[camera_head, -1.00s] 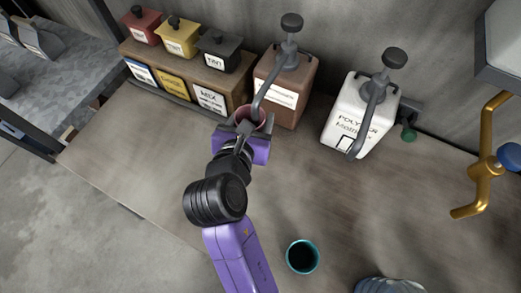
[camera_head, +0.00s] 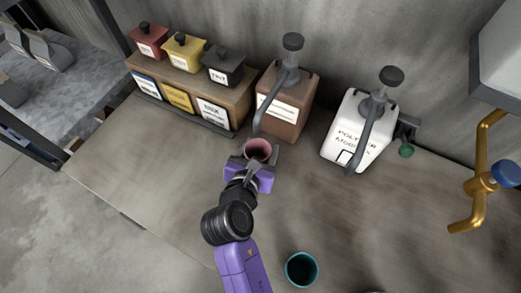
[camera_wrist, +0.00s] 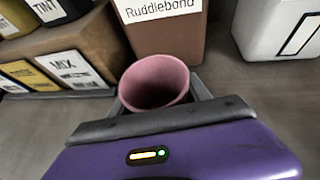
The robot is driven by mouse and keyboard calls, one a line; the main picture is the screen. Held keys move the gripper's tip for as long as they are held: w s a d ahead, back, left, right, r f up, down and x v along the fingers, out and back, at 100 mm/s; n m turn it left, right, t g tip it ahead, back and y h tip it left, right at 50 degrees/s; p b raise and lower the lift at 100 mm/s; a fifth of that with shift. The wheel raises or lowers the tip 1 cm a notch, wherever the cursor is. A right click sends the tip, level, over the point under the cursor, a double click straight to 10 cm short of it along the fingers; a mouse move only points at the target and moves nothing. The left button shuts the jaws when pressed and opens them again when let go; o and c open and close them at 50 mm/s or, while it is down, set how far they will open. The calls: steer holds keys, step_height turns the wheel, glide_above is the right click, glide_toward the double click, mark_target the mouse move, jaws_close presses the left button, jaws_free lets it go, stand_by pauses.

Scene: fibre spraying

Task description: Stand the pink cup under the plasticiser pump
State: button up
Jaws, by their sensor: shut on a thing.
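The pink cup (camera_head: 258,149) is upright between the fingers of my gripper (camera_head: 259,163), which is shut on it. In the wrist view the cup (camera_wrist: 158,80) shows its open mouth and a dark inside; its base is hidden. The brown pump container (camera_head: 284,104), labelled "Ruddlebond" in the wrist view, stands just behind the cup. Its grey spout (camera_head: 265,112) ends behind the cup in the picture, not over its mouth. A white pump container (camera_head: 352,139) with a "Polymer" label stands further right. No readable label says plasticiser.
A wooden rack (camera_head: 187,94) with red, yellow and black tint boxes stands at the back left. A teal cup (camera_head: 301,268) stands at the front. A gold bent pipe with a blue knob (camera_head: 482,185) is at the right. The bench middle is clear.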

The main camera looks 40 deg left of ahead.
steer(key=shift+f, duration=0.65)
steer(key=shift+f, duration=0.1)
steer(key=o, duration=1.3)
steer(key=shift+s, duration=0.1)
steer(key=v, duration=1.2)
steer(key=shift+a, duration=0.1)
